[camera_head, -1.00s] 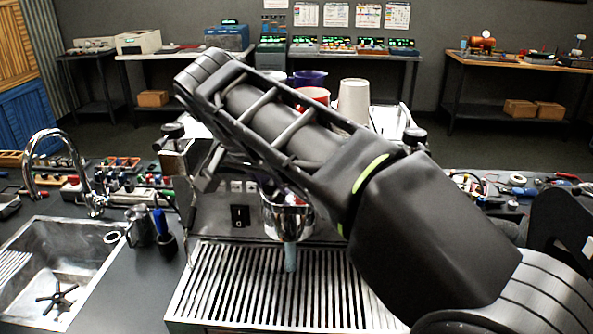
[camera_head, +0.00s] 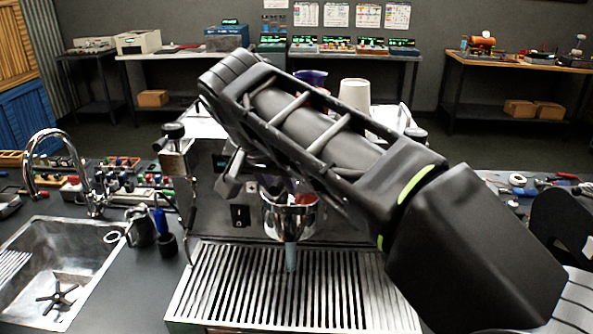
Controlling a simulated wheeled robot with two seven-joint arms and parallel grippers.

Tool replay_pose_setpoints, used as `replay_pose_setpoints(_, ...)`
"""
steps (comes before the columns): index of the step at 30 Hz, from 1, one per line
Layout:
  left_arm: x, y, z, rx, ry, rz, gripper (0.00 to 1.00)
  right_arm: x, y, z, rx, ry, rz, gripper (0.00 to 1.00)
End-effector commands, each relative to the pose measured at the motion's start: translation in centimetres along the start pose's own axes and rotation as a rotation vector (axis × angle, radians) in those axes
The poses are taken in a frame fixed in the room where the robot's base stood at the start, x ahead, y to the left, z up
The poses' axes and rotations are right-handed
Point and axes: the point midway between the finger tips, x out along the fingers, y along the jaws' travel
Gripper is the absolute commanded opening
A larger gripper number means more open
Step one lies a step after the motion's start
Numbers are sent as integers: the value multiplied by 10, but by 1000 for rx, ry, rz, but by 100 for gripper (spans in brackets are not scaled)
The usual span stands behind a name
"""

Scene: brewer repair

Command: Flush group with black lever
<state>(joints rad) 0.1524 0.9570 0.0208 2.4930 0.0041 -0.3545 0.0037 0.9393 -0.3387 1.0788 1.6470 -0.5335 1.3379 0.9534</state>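The espresso machine stands in the middle, its drip tray (camera_head: 230,285) in front. A chrome portafilter or basket (camera_head: 291,220) with a pale blue-grey piece (camera_head: 291,257) below it sits at the middle of the machine. My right arm crosses over the machine from the right and hides much of its front and top. Dark finger parts of my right gripper (camera_head: 233,178) show below the arm's far end, close to the machine's front; their opening is unclear. I cannot make out the black lever for certain. My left gripper is out of view.
A sink (camera_head: 60,270) with a chrome tap (camera_head: 72,150) is at the left. A metal pitcher (camera_head: 139,226) and a dark cup with a blue-handled tool (camera_head: 164,240) stand beside the machine. A pale cup (camera_head: 355,94) is on top. Loose tools lie at the right.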

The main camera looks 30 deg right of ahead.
Motion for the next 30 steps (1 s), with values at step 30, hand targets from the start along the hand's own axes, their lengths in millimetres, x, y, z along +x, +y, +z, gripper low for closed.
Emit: replay_pose_setpoints(30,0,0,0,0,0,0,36,2,23,-2,-217,0,-149,27)
